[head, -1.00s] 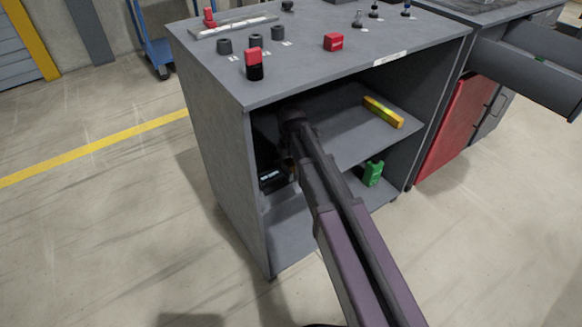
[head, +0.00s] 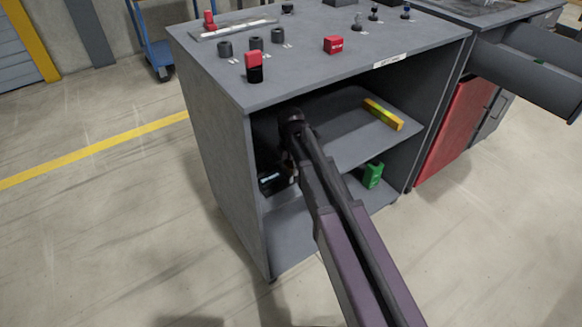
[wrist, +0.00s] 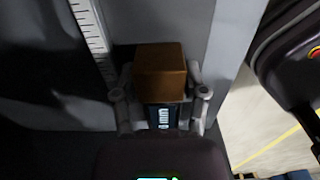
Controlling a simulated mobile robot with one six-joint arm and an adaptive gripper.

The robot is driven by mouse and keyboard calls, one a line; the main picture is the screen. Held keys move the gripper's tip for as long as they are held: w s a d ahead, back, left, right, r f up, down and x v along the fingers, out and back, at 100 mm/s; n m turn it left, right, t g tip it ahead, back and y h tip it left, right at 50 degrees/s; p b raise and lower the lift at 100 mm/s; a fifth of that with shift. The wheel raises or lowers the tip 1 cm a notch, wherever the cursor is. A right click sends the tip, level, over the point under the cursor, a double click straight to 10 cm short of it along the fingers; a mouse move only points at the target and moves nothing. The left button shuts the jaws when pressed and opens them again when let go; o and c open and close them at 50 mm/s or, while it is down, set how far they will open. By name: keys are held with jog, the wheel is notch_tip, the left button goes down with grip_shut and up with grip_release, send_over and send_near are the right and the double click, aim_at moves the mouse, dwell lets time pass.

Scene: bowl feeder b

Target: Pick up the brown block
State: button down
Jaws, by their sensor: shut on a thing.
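The brown block (wrist: 160,68) sits between the two fingers of my gripper (wrist: 160,88) in the wrist view. A finger lies against each side of it, and the gripper is shut on it. A dark panel with light "mm" lettering (wrist: 163,117) shows just below the block. In the head view my arm reaches into the left part of the open cabinet (head: 212,170). The fingers and block cannot be made out clearly there, in the shade behind the arm.
A yellow bar (head: 383,114) lies on the cabinet's inner shelf (head: 350,150), with a green block (head: 372,175) below. A red block (head: 333,44) and a red-black piece (head: 254,66) stand on top. A graduated scale (wrist: 92,40) is left of the block.

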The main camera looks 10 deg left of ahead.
aim_at(291, 164)
jog(key=shift+r, duration=0.2)
notch_tip(291, 164, up, 10)
jog(key=p, duration=1)
jog(key=shift+f, duration=0.2)
dwell(0.4)
